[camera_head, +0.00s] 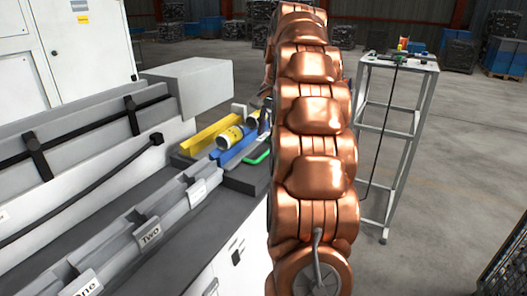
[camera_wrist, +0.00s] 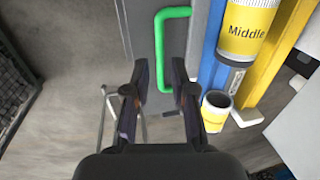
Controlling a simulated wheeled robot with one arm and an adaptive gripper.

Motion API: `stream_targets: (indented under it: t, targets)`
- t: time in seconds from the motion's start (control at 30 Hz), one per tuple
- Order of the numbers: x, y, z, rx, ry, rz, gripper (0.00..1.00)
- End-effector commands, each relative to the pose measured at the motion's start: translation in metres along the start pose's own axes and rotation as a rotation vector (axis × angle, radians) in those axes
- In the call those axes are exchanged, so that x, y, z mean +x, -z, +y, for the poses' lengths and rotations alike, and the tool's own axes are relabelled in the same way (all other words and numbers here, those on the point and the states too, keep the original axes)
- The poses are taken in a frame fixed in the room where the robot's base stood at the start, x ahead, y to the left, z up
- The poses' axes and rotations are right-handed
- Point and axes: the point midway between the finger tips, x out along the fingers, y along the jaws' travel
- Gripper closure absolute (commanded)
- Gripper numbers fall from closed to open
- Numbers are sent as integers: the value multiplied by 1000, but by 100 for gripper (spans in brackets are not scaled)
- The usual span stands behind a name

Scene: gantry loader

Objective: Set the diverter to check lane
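A green U-shaped handle (camera_wrist: 159,45) is on a grey plate in the wrist view, and it also shows in the head view (camera_head: 258,156) beside the blue channel. I cannot tell whether it belongs to the diverter, and no check lane label is readable. My gripper (camera_wrist: 159,66) is open, one finger on each side of the handle's lower part. It appears empty, and whether the fingers touch the handle is unclear. In the head view, my copper arm hides the gripper. A yellow-and-white cylinder marked "Middle" (camera_wrist: 247,30) lies right of the handle.
A blue channel (camera_wrist: 210,45) and yellow channel (camera_wrist: 285,45) run beside the handle. A yellow-and-white cup (camera_wrist: 216,110) is near the right finger. Grey lanes labelled "Two" (camera_head: 150,233) and "One" (camera_head: 88,288) are at left. A metal stand (camera_head: 398,130) is at right; open floor surrounds it.

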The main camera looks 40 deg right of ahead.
Motion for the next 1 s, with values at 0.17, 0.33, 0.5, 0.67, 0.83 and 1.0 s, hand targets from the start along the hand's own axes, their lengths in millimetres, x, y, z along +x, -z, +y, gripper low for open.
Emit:
stream_targets:
  t: [0.17,0.33,0.5,0.67,0.83,1.0]
  targets:
    - [8,1,0,2,0,-1,75]
    - [21,0,0,2,-2,-3,75]
    - [38,-1,0,1,-4,-6,75]
    - [53,-1,0,0,-3,-5,75]
    - [67,0,-1,0,-1,-1,75]
    - [76,0,0,0,-2,-2,75]
